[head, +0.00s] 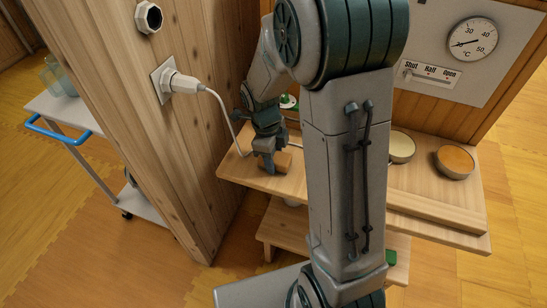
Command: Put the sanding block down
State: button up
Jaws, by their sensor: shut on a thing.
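My gripper (270,163) is at the left part of the wooden shelf, low over its surface. My own arm crosses the middle of the view and hides the centre of the shelf.
Two round bowls, one with pale contents (401,147) and one with orange contents (454,162), stand on the shelf's right. A white plug (181,84) with a cable is in the left wooden wall. A gauge (473,38) and lever panel (430,74) are behind. A trolley (75,110) stands left.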

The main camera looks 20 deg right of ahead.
jog(key=shift+f, duration=0.1)
jog(key=shift+f, duration=0.3)
jog(key=o, duration=1)
jog(key=shift+c, duration=0.2)
jog(key=shift+s, duration=0.15)
